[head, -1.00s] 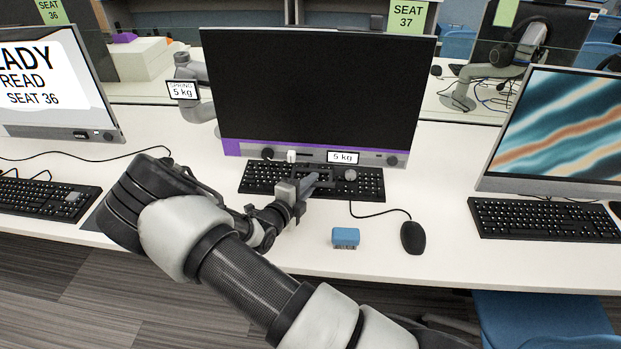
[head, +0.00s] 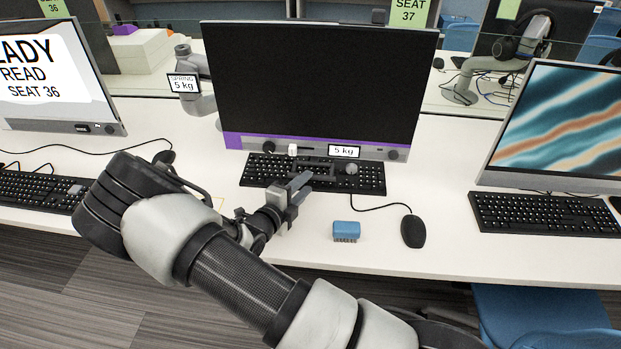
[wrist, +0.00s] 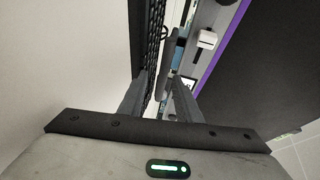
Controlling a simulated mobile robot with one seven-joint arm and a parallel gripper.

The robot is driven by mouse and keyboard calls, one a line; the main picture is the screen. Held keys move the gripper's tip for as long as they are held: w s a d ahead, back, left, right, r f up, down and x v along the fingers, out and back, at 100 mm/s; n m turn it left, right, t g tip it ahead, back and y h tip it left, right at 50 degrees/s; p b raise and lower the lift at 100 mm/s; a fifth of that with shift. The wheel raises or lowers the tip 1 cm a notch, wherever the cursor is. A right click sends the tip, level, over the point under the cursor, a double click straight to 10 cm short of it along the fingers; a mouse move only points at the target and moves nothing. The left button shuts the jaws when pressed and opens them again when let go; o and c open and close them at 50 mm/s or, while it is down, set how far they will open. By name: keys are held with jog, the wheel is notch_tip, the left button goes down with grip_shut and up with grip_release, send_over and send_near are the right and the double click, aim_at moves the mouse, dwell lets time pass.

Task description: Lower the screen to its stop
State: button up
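The screen (head: 320,85) is large and black, with a purple strip and a grey lower bezel bearing a "5 kg" label (head: 344,151). It stands upright in the middle, its lower edge just behind the keyboard (head: 262,172). A dark bar handle (head: 318,164) with grey ends sits in front of the lower bezel. My gripper (head: 300,186) is over the keyboard's front edge, just short of the handle. In the wrist view my gripper's fingers (wrist: 158,92) are apart with nothing held, and the screen (wrist: 275,75) fills the right side. The screen's support is mostly hidden behind it.
A grey arm post with a "SPRING 5 kg" sign (head: 184,83) stands behind left. A blue block (head: 346,231) and a black mouse (head: 413,231) lie on the desk to the right of my gripper. Neighbouring screens (head: 560,120) flank both sides. The desk front is mostly clear.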

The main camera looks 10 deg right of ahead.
jog(key=p+v, duration=0.1)
jog(key=v, duration=1.2)
jog(key=shift+d, duration=0.1)
jog(key=s+d+r+m+g+y, duration=0.3)
jog(key=s+d+r+m+g, duration=0.45)
jog(key=m, duration=0.75)
jog(key=s+d+r+m+g+y, duration=0.25)
jog(key=s+d+r+m, duration=0.25)
jog(key=r+m, duration=0.8)
jog(key=s+a+r+m+t+y, duration=0.1)
jog(key=s+r+m+t+y, duration=0.55)
jog(key=m, duration=1.25)
notch_tip(320, 180, up, 16)
jog(key=s+g+h+p, duration=0.1)
jog(key=g+p, duration=0.2)
jog(key=p, duration=1.2)
jog(key=shift+s+a+h, duration=0.2)
jog(key=shift+s+h, duration=0.1)
jog(key=shift+s, duration=0.1)
